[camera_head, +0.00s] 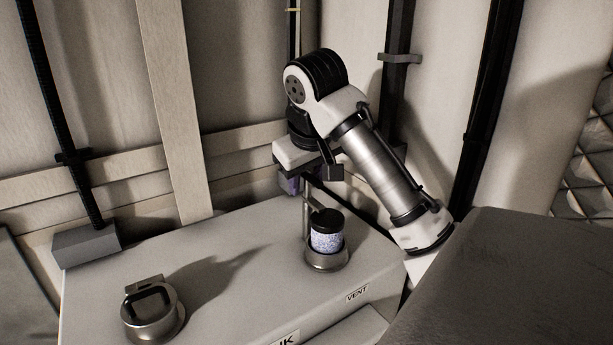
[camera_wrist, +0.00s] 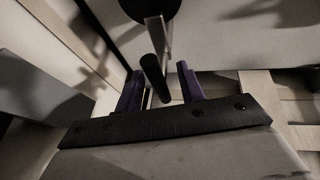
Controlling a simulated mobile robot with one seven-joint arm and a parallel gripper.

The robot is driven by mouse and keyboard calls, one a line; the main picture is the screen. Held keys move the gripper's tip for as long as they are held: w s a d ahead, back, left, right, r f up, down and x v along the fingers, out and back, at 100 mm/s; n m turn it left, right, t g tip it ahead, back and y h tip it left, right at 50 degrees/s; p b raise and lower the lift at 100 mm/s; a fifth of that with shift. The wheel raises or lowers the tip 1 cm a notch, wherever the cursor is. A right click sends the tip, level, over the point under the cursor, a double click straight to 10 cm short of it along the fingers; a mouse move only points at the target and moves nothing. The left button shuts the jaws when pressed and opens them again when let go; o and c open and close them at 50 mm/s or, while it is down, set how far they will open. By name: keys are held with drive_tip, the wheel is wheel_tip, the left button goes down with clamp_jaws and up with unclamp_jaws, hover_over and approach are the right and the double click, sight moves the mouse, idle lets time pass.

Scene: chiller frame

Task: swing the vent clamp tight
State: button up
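The vent fitting is a clear cylinder of pale speckled material (camera_head: 326,240) under a black cap (camera_head: 326,221). It stands upright in a metal collar (camera_head: 326,262) behind the VENT label (camera_head: 357,293). A thin metal clamp arm (camera_head: 314,203) reaches over the cap from an upright post. In the wrist view the cap (camera_wrist: 148,7) is at the top, and a dark clamp handle (camera_wrist: 154,80) lies between my purple fingers. My gripper (camera_wrist: 159,72) is open, with a gap showing beside the handle. In the head view my gripper (camera_head: 292,186) is behind and above the cap, partly hidden.
An empty metal collar with a raised dark clamp (camera_head: 150,308) sits at the left of the pale cabinet top (camera_head: 235,270). Dark upright pipes (camera_head: 55,95) and frame bars (camera_head: 175,110) stand close behind. The cabinet top between the two fittings is clear.

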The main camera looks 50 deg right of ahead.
drive_tip(key=shift+a, duration=0.1)
drive_tip(key=b+v, duration=0.2)
drive_tip(key=v, duration=1.1)
drive_tip(key=shift+r, duration=0.35)
drive_tip(key=shift+s+a, duration=0.1)
drive_tip(key=shift+a, duration=0.05)
